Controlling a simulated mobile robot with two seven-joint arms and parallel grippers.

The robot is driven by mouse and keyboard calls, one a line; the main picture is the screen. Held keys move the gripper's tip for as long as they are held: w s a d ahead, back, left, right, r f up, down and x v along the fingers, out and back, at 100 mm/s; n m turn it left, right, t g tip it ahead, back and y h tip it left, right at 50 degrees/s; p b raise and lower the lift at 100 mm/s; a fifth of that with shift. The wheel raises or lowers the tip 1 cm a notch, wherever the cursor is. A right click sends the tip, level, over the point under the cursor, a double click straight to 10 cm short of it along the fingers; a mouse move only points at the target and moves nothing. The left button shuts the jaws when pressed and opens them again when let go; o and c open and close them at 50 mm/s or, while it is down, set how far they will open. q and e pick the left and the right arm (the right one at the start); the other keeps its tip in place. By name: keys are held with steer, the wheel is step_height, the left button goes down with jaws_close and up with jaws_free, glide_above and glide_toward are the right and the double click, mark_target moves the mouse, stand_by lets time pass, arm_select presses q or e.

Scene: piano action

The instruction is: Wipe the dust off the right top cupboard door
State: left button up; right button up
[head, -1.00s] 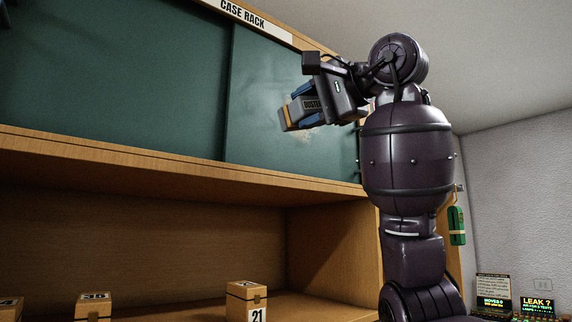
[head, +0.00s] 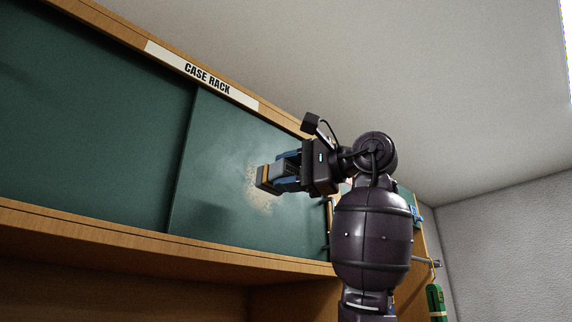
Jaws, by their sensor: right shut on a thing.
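The right top cupboard door (head: 215,165) is a green sliding panel under the "CASE RACK" sign. A pale tan dust patch (head: 258,192) shows on it, partly hidden behind my right gripper, and a fainter whitish haze lies to its left. My right gripper (head: 285,172) is shut on the duster (head: 268,178), a block with a grey and tan end. The duster is in front of the dust patch; I cannot tell whether it touches the door. My left gripper is not in view.
The left green door (head: 90,120) sits beside the right one. A wooden ledge (head: 130,239) runs below both doors. A green item (head: 436,302) hangs at the cupboard's right side. The ceiling and right wall are clear.

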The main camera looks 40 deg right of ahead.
mark_target(271, 190)
steer(key=shift+s+a+r, duration=0.1)
steer(key=shift+s+a, duration=0.05)
steer(key=shift+a, duration=0.05)
steer(key=shift+w+d, duration=0.15)
steer(key=shift+w, duration=1.1)
steer(key=shift+d+p+x, duration=0.2)
steer(key=shift+p+x, duration=0.35)
steer(key=shift+x, duration=0.45)
steer(key=shift+w, duration=0.95)
steer(key=shift+w+p, duration=0.5)
steer(key=shift+w, duration=0.45)
steer(key=w+d, duration=0.1)
steer(key=d, duration=1)
steer(key=shift+d, duration=0.2)
